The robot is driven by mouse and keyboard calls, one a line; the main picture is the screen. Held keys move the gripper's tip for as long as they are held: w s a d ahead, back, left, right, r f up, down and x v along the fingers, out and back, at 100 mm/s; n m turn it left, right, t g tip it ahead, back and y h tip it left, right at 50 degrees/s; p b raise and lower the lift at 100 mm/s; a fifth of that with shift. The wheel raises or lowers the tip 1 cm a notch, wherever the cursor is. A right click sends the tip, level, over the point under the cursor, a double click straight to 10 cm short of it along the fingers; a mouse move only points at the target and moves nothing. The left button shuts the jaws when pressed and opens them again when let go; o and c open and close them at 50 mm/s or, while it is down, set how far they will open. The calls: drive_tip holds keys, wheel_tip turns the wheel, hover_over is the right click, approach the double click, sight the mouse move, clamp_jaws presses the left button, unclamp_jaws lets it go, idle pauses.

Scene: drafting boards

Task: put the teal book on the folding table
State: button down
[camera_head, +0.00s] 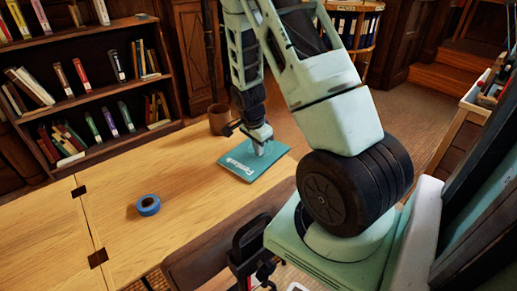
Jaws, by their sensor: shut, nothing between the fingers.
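A teal book (240,168) with pale lettering on its cover lies flat on the light wooden folding table (190,190), near its right end. The table has dark hinge-like plates along a seam at the left. My gripper (259,152) points down over the upper part of the book. It is shut with nothing held. I cannot tell whether its fingertips touch the cover.
A blue tape roll (148,205) lies on the table left of the book. A brown cup (219,119) stands at the far edge behind it. A bookshelf (90,97) stands beyond the table. A dark chair back (225,250) is at the near edge.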

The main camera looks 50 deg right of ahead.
sight(244, 164)
drive_tip(key=a, duration=0.4)
drive_tip(key=w+a+f, duration=0.1)
drive_tip(key=a, duration=0.1)
drive_tip(key=shift+a+p, duration=0.3)
drive_tip(key=shift+p, duration=0.05)
drive_tip(key=shift+r, duration=0.1)
drive_tip(key=shift+w+r+p, duration=0.15)
drive_tip(key=shift+r+p, duration=0.6)
drive_tip(key=shift+p, duration=0.05)
drive_tip(key=w+a, duration=0.1)
drive_tip(key=a, duration=0.3)
drive_tip(key=w+a, duration=0.1)
drive_tip(key=a, duration=0.6)
drive_tip(key=shift+w+a, duration=0.35)
drive_tip(key=shift+w, duration=0.05)
